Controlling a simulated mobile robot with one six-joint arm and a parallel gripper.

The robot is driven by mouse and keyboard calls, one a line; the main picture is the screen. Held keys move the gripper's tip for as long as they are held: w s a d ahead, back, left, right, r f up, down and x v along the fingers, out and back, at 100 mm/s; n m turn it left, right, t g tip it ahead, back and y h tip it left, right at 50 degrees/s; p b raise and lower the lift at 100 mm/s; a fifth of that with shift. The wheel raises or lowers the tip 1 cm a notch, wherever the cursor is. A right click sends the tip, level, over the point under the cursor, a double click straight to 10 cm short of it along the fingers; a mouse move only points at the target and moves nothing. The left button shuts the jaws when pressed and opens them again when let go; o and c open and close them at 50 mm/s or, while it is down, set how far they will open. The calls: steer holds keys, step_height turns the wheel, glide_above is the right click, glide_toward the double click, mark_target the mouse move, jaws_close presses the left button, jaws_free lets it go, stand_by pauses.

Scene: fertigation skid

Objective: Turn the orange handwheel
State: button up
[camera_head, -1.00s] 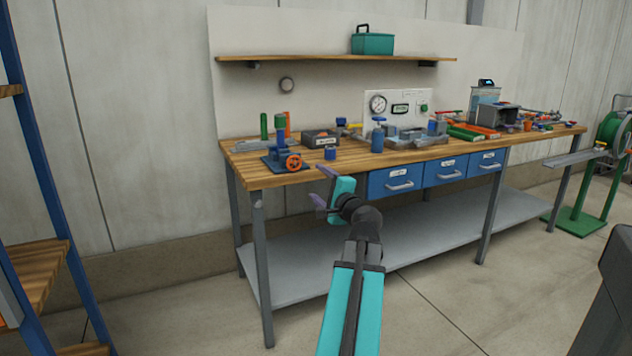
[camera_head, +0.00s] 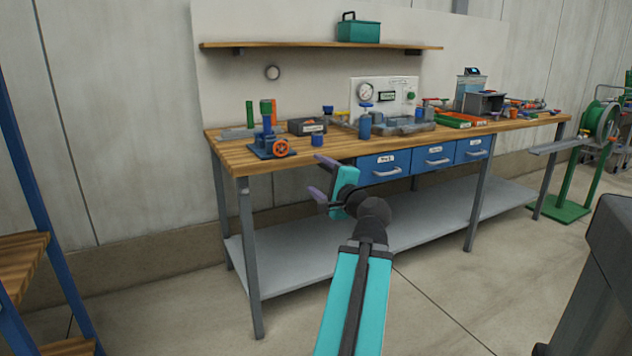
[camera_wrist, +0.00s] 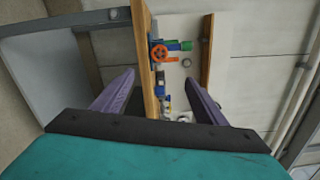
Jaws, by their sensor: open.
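The orange handwheel (camera_head: 281,148) is on the front of a blue valve body (camera_head: 262,148) near the left front corner of the workbench (camera_head: 228,158). In the wrist view, turned on its side, the handwheel (camera_wrist: 159,54) shows beyond my fingers, above the gap between them. My gripper (camera_head: 322,177) is open and empty, in front of the bench edge, to the right of the handwheel and apart from it. Its two purple fingers also show in the wrist view (camera_wrist: 160,92), spread wide.
A blue cup-like part (camera_head: 318,139) and a grey labelled box (camera_head: 306,126) stand right of the valve. A blue-posted shelf (camera_head: 28,262) stands at the left. The floor before the bench is clear.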

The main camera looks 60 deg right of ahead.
steer(key=shift+b+v, duration=1.25)
steer(key=shift+b, duration=0.85)
steer(key=shift+a, duration=0.1)
